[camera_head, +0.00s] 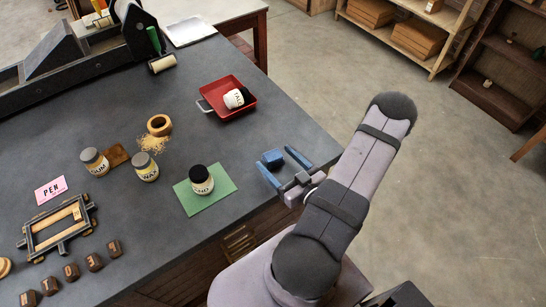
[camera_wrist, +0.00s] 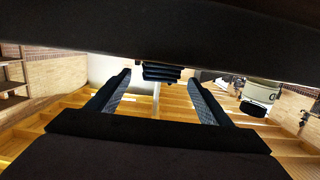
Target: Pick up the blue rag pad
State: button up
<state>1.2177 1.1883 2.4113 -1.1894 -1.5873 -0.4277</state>
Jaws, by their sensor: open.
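I cannot tell the height gap between pad and fingers. In the wrist view my gripper (camera_wrist: 162,84) shows two spread fingers. A dark ridged thing (camera_wrist: 162,73) lies between their tips; I cannot tell whether it is the pad.
A green mat (camera_head: 223,201) with a black-lided jar (camera_head: 202,181) is left of my gripper. A red tray (camera_head: 233,112) holds another jar (camera_head: 236,98). More jars, a wooden bowl (camera_head: 159,125) and a frame (camera_head: 57,224) stand further left.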

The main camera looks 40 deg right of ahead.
jog(key=c, duration=1.1)
jog(key=shift+r, duration=0.2)
jog(key=shift+d+r, duration=0.1)
jog(key=shift+r, duration=0.65)
notch_tip(320, 180, up, 8)
jog(key=p, duration=0.4)
jog(key=shift+r, duration=0.1)
